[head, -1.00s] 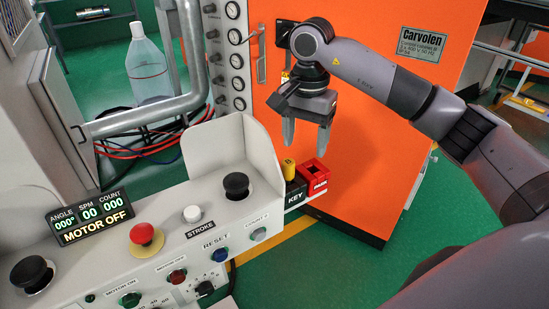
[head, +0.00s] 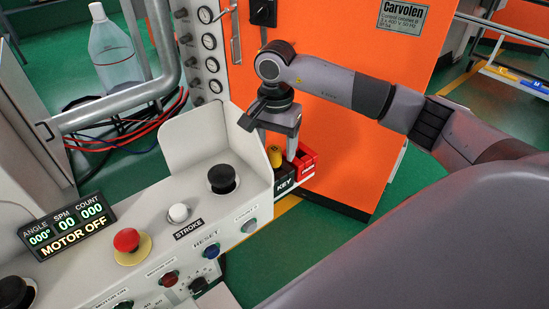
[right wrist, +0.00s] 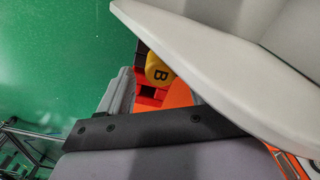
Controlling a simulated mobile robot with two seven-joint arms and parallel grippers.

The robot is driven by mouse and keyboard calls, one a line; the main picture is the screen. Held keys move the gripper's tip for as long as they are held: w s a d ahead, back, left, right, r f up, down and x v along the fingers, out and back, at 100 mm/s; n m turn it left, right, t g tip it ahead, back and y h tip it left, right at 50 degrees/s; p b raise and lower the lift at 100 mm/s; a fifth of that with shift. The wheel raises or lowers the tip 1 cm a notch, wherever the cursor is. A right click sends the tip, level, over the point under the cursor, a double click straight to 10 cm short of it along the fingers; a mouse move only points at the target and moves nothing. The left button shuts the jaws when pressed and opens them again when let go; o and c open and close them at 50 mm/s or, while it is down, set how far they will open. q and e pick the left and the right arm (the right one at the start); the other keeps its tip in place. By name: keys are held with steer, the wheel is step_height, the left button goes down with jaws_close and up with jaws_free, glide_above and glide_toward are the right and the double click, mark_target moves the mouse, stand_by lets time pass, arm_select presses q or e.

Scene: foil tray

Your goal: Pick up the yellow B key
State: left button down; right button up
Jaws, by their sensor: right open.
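The yellow B key (head: 275,157) stands upright in the black holder marked KEY (head: 287,184), at the right end of the control panel. In the right wrist view its round yellow top with the letter B (right wrist: 158,71) shows beyond the palm, partly cut off by a pale panel edge. My right gripper (head: 278,150) is open, pointing down at the key, with one finger just right of it. The other finger is mostly hidden in the head view. I cannot tell whether the fingers touch the key. My left gripper is not in view.
A red padlock box (head: 306,162) sits directly right of the key holder. The panel's raised pale side guard (head: 205,138) stands close to the left of the gripper. Black and red buttons (head: 126,240) cover the panel. An orange cabinet (head: 345,150) stands behind.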

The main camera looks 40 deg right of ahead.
steer(key=shift+a+f, duration=0.15)
steer(key=shift+f, duration=1.75)
steer(key=c, duration=1.2)
steer(key=shift+o, duration=0.2)
steer(key=shift+r, duration=0.2)
step_height(320, 180, up, 25)
steer(key=p, duration=0.6)
